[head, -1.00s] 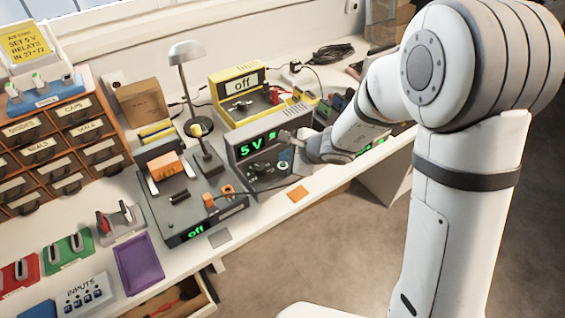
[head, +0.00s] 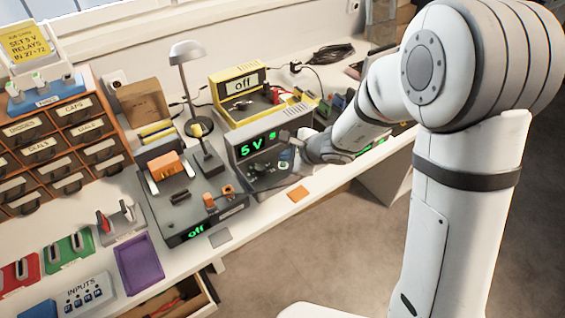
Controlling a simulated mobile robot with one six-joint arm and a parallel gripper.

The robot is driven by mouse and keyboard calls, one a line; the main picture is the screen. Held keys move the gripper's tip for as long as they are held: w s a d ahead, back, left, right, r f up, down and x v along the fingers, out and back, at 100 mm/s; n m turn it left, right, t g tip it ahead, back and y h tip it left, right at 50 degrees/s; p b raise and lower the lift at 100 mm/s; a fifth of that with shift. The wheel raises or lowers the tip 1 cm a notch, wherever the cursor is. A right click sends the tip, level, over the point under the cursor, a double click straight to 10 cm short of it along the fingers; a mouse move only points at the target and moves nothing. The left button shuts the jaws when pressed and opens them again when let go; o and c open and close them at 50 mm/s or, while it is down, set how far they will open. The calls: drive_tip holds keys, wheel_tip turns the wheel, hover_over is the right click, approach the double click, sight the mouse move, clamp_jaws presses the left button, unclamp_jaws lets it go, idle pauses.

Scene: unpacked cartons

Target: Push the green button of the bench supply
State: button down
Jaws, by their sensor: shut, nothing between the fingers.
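The bench supply (head: 246,170) is a grey box in the middle of the bench with a lit green "5 V" on its dark front. A small green patch (head: 271,135) shows right of the digits; I cannot tell whether it is the button or part of the display. Knobs and sockets sit lower on the front. My gripper (head: 286,136) is shut and empty, its tips at the upper right of the supply's front. It hides part of that panel, and I cannot tell whether it touches.
A yellow unit (head: 229,77) reading "off" stands behind the supply. A dark test fixture (head: 165,218), also reading "off", stands at its left. A desk lamp (head: 187,52) rises behind the fixture. An orange card (head: 298,193) lies near the bench's front edge.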

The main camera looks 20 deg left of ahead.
drive_tip(key=shift+f, duration=0.15)
drive_tip(key=shift+f+b, duration=0.35)
drive_tip(key=shift+b, duration=0.45)
drive_tip(key=shift+r, duration=0.5)
drive_tip(key=shift+r, duration=0.1)
wheel_tip(320, 180, up, 6)
drive_tip(key=p, duration=0.5)
idle(0.3)
idle(0.4)
